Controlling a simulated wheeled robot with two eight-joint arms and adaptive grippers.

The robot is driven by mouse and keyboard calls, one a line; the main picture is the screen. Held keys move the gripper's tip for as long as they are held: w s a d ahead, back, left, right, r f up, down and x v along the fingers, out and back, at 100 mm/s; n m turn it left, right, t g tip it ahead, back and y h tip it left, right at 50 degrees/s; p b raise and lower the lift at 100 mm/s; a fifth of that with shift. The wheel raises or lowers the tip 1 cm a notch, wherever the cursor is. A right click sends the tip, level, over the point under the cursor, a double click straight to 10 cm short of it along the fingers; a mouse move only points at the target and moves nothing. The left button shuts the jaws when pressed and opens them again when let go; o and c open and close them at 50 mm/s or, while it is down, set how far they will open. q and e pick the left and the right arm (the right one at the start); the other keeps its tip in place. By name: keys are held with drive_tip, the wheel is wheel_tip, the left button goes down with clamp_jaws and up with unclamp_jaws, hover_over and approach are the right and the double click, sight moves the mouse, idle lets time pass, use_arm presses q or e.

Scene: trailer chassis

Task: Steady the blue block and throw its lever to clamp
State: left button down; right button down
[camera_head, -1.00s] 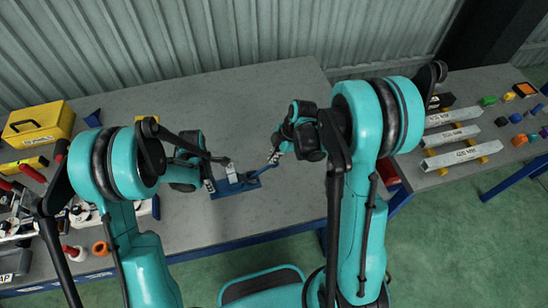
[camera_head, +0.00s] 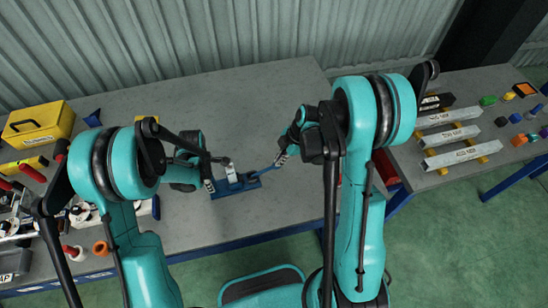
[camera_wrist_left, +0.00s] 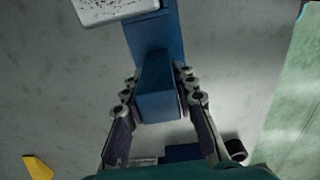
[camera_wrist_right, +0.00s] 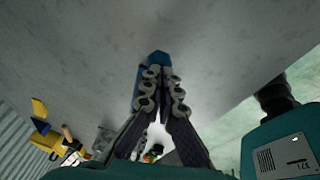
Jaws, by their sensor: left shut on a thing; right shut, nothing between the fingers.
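The blue block (camera_head: 228,188) sits on the grey bench in the head view, with a pale metal piece on top. My left gripper (camera_head: 211,186) is shut on its near-left part; in the left wrist view the fingers (camera_wrist_left: 160,92) flank a blue upright part of the block (camera_wrist_left: 158,100). The blue lever (camera_head: 262,171) reaches from the block toward the right. My right gripper (camera_head: 280,158) is at the lever's outer end, fingers closed and empty. In the right wrist view a blue tip (camera_wrist_right: 158,58) shows just beyond the closed fingers (camera_wrist_right: 160,76); whether they touch it is unclear.
A yellow toolbox (camera_head: 38,124) stands at the back left. Tools and an orange ring (camera_head: 101,248) crowd the left side of the bench. Several labelled metal bars (camera_head: 455,136) and small coloured parts lie on the right-hand bench. The bench behind the block is clear.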

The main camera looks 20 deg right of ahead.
drive_tip(key=shift+r, duration=0.15)
drive_tip(key=shift+r, duration=0.65)
drive_tip(key=shift+s+a+r, duration=0.1)
drive_tip(key=shift+a+r, duration=0.05)
drive_tip(key=shift+r, duration=0.35)
drive_tip(key=r, duration=0.2)
drive_tip(key=a+r, duration=0.1)
drive_tip(key=shift+s, duration=0.25)
drive_tip(key=d+v, duration=0.2)
drive_tip(key=v, duration=0.7)
drive_tip(key=shift+d, duration=0.1)
use_arm(q)
drive_tip(key=c, duration=0.9)
unclamp_jaws()
use_arm(e)
drive_tip(key=shift+f, duration=0.1)
use_arm(q)
drive_tip(key=shift+r, duration=0.1)
